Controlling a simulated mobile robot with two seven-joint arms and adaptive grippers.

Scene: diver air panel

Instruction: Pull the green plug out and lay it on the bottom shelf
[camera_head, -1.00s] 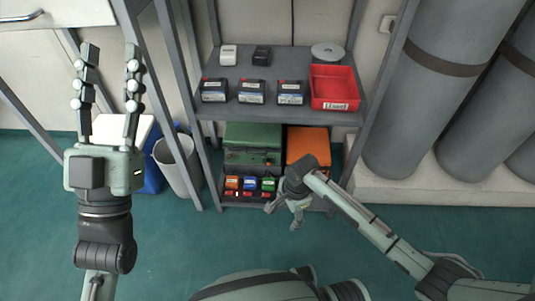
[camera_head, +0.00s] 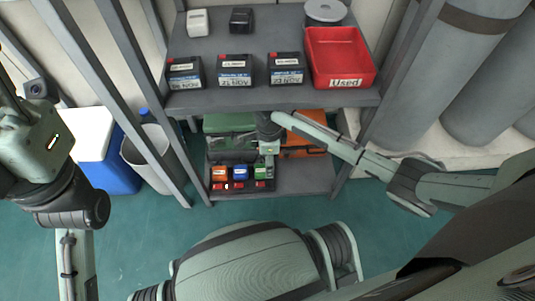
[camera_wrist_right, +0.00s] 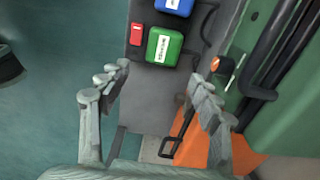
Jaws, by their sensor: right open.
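The green plug (camera_head: 261,173) is a small block with a white label, in the row with an orange plug (camera_head: 219,174) and a blue plug (camera_head: 240,173) on the bottom shelf (camera_head: 300,181). In the right wrist view the green plug (camera_wrist_right: 165,46) lies just beyond my open fingertips, with a red switch (camera_wrist_right: 136,34) beside it. My right gripper (camera_wrist_right: 158,74) is open and empty; its fingers look apart from the plug. My left gripper (camera_head: 35,135) is at the left edge, its fingers out of view.
A green case (camera_head: 228,125) and an orange case (camera_head: 300,145) stand behind the plugs. The upper shelf (camera_head: 210,45) overhangs them and carries labelled black boxes and a red tray (camera_head: 340,62). Bare bottom shelf shows right of the plugs.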

